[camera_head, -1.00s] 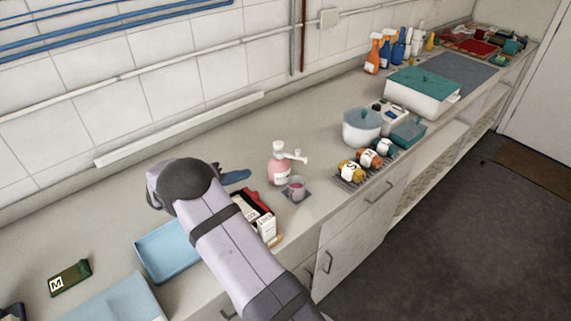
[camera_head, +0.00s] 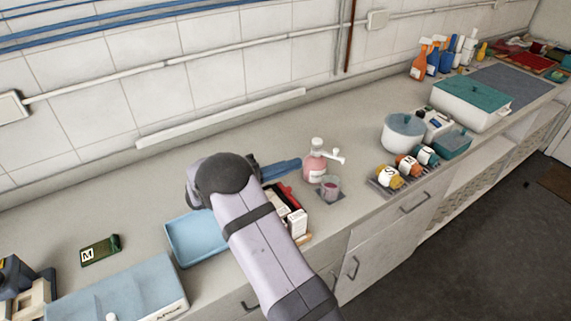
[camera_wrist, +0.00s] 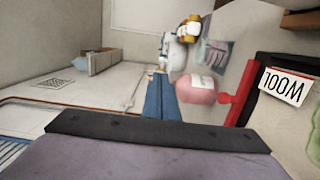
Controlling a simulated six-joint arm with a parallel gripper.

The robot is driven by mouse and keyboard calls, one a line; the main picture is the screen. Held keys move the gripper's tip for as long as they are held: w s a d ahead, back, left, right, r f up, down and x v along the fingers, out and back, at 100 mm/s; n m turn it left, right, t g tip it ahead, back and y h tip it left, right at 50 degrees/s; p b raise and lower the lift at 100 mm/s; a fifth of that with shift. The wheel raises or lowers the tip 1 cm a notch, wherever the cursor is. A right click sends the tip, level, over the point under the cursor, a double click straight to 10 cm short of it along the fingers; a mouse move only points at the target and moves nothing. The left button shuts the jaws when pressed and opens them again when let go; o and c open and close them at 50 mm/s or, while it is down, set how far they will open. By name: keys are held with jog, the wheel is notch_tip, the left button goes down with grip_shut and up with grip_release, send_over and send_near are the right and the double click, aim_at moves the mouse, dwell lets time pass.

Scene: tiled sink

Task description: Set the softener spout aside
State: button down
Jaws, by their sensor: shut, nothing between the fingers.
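A pink softener bottle (camera_head: 315,167) with a white pump top stands upright on the counter. Its white spout (camera_head: 338,155) points right, above a small clear cup (camera_head: 330,188) holding something pink. My gripper (camera_head: 298,164) has its blue fingers closed together, and their tips are just left of the bottle; I cannot tell whether they touch it. In the wrist view my gripper (camera_wrist: 160,80) is shut and empty, with the pink bottle (camera_wrist: 200,90) close to its right. The spout is not clear there.
A box with red and white packets (camera_head: 297,224) stands in front of the bottle, partly behind my arm. A blue tray (camera_head: 185,240) lies left of my arm. The counter behind the bottle is clear.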

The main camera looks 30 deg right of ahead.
jog(key=p, duration=0.4)
send_near(334, 152)
jog(key=d, duration=0.4)
jog(key=shift+s+d+r, duration=0.15)
jog(key=shift+d+r, duration=0.05)
jog(key=shift+d, duration=0.15)
jog(key=shift+d+f+p, duration=0.2)
jog(key=shift+d+p, duration=0.25)
jog(key=shift+d, duration=0.5)
